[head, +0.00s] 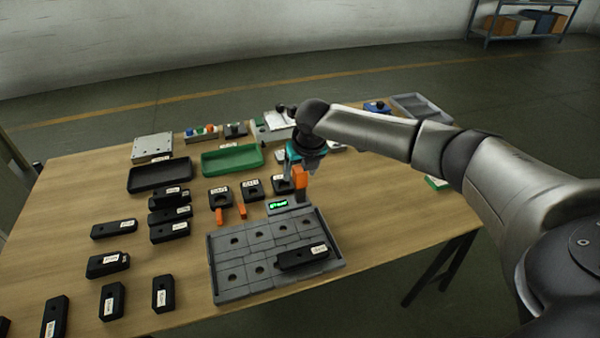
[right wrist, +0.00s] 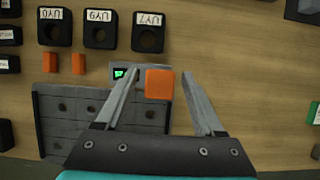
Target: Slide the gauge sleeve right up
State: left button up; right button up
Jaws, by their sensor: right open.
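The orange gauge sleeve (head: 300,173) stands on the gauge (head: 290,206), a grey unit with a small lit green display, at the back right of the grey fixture plate. My right gripper (head: 301,168) is above and around it, pointing down. In the right wrist view the open fingers (right wrist: 160,78) stand on either side of the orange sleeve (right wrist: 159,86), with a gap visible on both sides, wider on the right. How far down the fingers reach along the sleeve is hard to tell. My left gripper is not in view.
The grey plate (head: 226,268) has several holed pockets and one black labelled block (head: 302,256) on it. Two small orange pieces (head: 219,215) lie by holed black blocks (head: 221,196). A green tray (head: 232,160) and a black tray (head: 160,175) stand behind. The table's right side is mostly clear.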

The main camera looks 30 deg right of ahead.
jog(key=shift+c, duration=0.2)
grip_shut()
dwell(0.4)
dwell(0.8)
